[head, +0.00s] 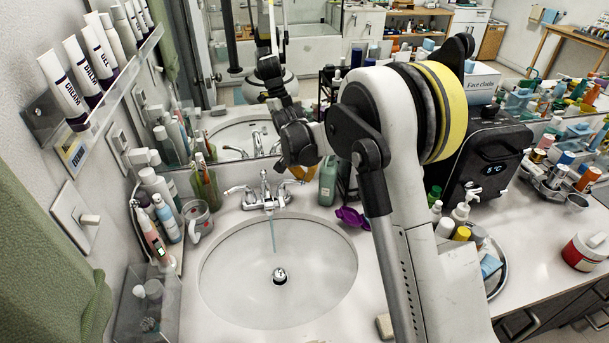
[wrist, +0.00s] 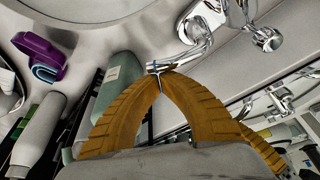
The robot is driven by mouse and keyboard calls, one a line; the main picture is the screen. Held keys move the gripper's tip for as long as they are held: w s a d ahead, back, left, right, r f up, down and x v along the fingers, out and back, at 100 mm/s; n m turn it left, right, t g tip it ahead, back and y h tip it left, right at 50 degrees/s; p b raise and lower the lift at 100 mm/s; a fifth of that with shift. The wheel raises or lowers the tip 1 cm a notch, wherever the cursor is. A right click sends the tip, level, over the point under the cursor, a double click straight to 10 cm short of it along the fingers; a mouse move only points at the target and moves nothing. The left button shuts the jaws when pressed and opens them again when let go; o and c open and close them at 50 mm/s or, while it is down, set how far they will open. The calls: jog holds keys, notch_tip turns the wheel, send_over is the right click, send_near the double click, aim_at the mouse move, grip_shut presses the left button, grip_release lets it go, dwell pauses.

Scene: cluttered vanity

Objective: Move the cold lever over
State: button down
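A chrome faucet (head: 265,197) stands behind the sink, with a lever on each side and a thin stream of water falling from its spout. The left lever (head: 234,190) points out to the left. The right lever (head: 290,183), on the cold side by usual layout, reaches toward my gripper (head: 299,174). In the wrist view, my gripper's orange fingers (wrist: 158,77) meet at their tips. The end of a chrome lever (wrist: 186,58) lies right at these tips. I cannot tell whether it is pinched or only touched. No hot or cold marks are readable.
The white sink basin (head: 225,275) is empty. A green bottle (head: 328,180) stands close right of my gripper, and it shows beside the fingers in the wrist view (wrist: 116,82). A purple item (head: 352,217) lies nearby.

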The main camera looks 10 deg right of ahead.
jog(key=shift+s+a+m, duration=0.1)
jog(key=shift+s+m, duration=0.2)
jog(key=shift+m, duration=0.2)
jog(key=shift+s+a+m, duration=0.1)
jog(key=shift+s+m, duration=0.15)
jog(key=shift+m, duration=0.15)
jog(key=shift+s+a, duration=0.5)
jog(key=shift+s, duration=0.35)
jog(key=n, duration=0.2)
send_near(303, 184)
jog(key=s+d+r, duration=0.1)
jog(key=s+r, duration=0.7)
jog(key=s+d+f+n+t+y+b, duration=0.1)
jog(key=s+d+n+t, duration=0.1)
jog(key=s, duration=0.9)
jog(key=s+d+f+n+t+y, duration=0.1)
jog(key=s+n, duration=0.4)
jog(key=s, duration=0.7)
jog(key=shift+d+f+t+b, duration=0.4)
jog(key=shift+d+t, duration=0.1)
